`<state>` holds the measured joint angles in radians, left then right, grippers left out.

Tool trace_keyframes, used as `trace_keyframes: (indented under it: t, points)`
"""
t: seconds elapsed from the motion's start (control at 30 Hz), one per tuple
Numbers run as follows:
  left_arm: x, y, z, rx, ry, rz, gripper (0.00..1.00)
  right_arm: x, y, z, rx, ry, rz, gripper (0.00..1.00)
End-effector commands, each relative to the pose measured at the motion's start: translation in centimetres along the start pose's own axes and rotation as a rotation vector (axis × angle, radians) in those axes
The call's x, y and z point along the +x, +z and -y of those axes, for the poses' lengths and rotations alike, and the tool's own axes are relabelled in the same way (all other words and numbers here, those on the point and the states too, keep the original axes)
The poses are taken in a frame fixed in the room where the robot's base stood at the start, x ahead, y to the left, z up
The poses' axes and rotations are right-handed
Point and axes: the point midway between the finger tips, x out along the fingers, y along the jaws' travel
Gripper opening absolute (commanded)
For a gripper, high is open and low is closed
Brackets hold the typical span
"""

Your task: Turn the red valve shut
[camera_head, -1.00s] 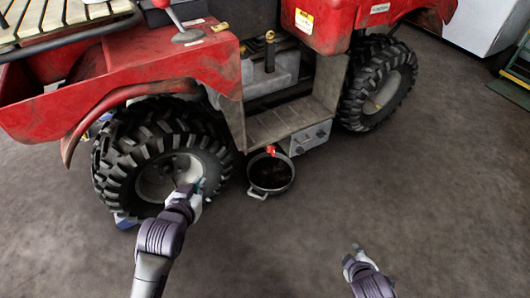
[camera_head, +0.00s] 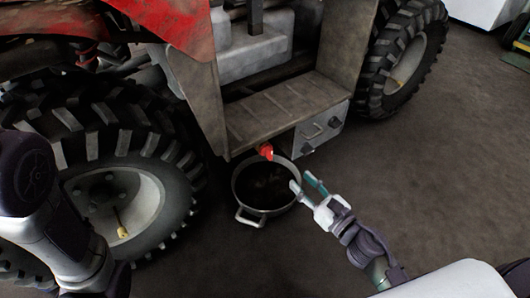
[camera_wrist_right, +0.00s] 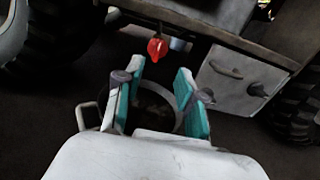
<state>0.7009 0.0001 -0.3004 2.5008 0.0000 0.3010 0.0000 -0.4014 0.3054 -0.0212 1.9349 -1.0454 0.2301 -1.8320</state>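The red valve (camera_head: 266,151) hangs under the front edge of the quad's footwell, above the rim of a round metal pan (camera_head: 240,216) on the floor. It also shows in the right wrist view (camera_wrist_right: 157,48), beyond my fingertips and near the middle. My right gripper (camera_head: 307,184) is open and empty, to the lower right of the valve and apart from it. In the right wrist view its two teal-lined fingers (camera_wrist_right: 160,84) stand wide with the pan behind them. My left arm comes in at the left edge of the head view; its gripper is out of frame.
The red quad (camera_head: 160,20) fills the back. A large tyre (camera_head: 90,130) is at left, another (camera_head: 400,60) at upper right. A grey box with handles (camera_head: 320,130) hangs just right of the valve.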

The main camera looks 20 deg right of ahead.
Motion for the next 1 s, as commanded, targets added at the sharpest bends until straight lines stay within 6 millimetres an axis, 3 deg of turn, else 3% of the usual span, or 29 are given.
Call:
trace_keyframes:
  t: [0.17, 0.6, 0.8, 1.0]
  points:
    - [0.8, 0.2, 0.2, 0.0, 0.0, -0.003, 0.0, 2.1, 0.4, 0.0, -0.004, 0.001, 0.002, 0.39]
    - [1.7, 0.6, 0.3, 0.0, 0.0, 0.001, 0.0, 11.1, 0.3, 0.0, 0.0, -0.001, 0.001, 0.39]
    - [1.6, 0.6, 0.3, 0.0, 0.0, 0.0, 0.0, 13.2, 0.1, 0.0, 0.001, 0.0, 0.0, 0.39]
    - [1.6, 0.6, 0.3, 0.0, 0.0, 0.001, 0.0, 13.6, 0.1, 0.0, 0.001, -0.001, -0.001, 0.39]
